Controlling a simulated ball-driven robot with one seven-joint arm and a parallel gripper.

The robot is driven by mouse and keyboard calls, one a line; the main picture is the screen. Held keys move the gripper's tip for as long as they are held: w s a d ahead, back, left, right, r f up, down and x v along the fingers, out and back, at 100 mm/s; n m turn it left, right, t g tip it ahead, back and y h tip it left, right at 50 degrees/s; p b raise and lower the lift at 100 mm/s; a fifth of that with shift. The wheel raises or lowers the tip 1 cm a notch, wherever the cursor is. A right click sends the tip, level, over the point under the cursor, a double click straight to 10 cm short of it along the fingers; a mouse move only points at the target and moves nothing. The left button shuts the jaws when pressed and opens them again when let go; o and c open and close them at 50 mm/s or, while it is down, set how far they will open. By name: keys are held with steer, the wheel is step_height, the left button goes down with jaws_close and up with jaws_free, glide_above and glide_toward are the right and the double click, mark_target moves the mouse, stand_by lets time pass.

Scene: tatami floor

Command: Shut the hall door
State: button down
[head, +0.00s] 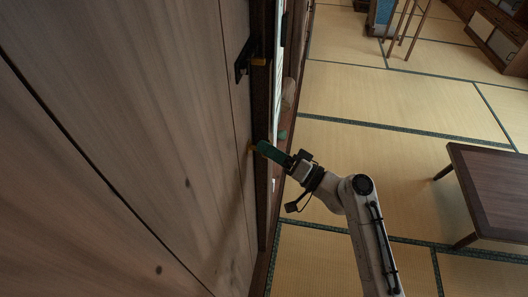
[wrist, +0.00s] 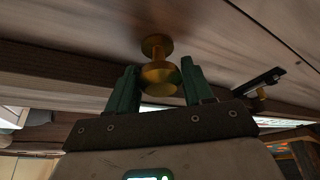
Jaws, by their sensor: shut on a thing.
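The plank door (head: 150,130) fills the left of the head view. Its wood also spans the top of the wrist view (wrist: 225,35). A round brass knob (wrist: 160,76) on a short stem stands out from the wood. My gripper (head: 258,148) reaches the door's edge from the right, with its green fingers on either side of the knob. In the wrist view my gripper (wrist: 160,78) is shut on the knob. In the head view the fingers hide most of the knob. I cannot tell how far the door stands from its frame.
A black bracket (head: 243,62) sits farther along the door edge. A low dark table (head: 490,185) stands at right, and a wooden stand (head: 405,25) and a cabinet (head: 497,38) are at the back. Tatami floor (head: 390,110) between them is clear.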

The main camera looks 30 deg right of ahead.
steer(key=shift+s+d+f, duration=0.1)
steer(key=shift+s+d, duration=0.1)
steer(key=shift+d, duration=0.15)
steer(key=c, duration=0.8)
jaws_free()
steer(key=shift+o, duration=0.7)
steer(key=shift+s+d, duration=0.15)
steer(key=shift+o, duration=0.7)
steer(key=b+v, duration=0.3)
steer(key=v, duration=0.7)
steer(key=shift+s, duration=0.25)
